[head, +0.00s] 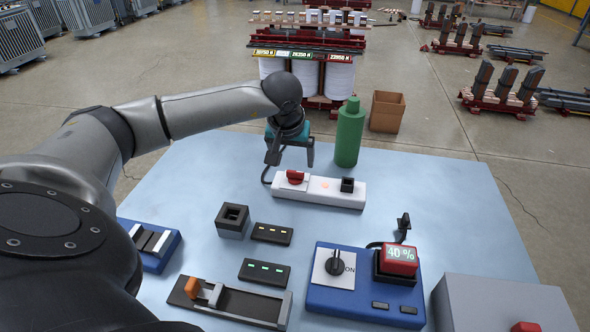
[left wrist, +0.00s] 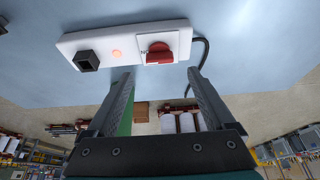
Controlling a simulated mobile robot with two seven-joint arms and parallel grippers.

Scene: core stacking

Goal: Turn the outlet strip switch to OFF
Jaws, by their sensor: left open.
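The white outlet strip (head: 327,195) lies on the light blue table. Its red rotary switch (head: 295,177) sits on the left end, beside a glowing orange light and a black square block (head: 347,185). In the left wrist view the strip (left wrist: 101,40) also shows, with the red switch (left wrist: 159,55) on a white plate; its marking is too small to read surely. My left gripper (head: 291,162) is open and empty, pointing down just behind the switch. In the left wrist view its fingertips (left wrist: 160,75) spread to either side of the switch, apart from it. My right gripper is out of view.
A green bottle (head: 350,135) stands just right of my left gripper. A blue box (head: 330,297) with a black knob and a red 40 % display (head: 400,256) is in front. A slider unit (head: 245,303), a dark square holder (head: 232,222) and a grey box (head: 490,300) are nearby.

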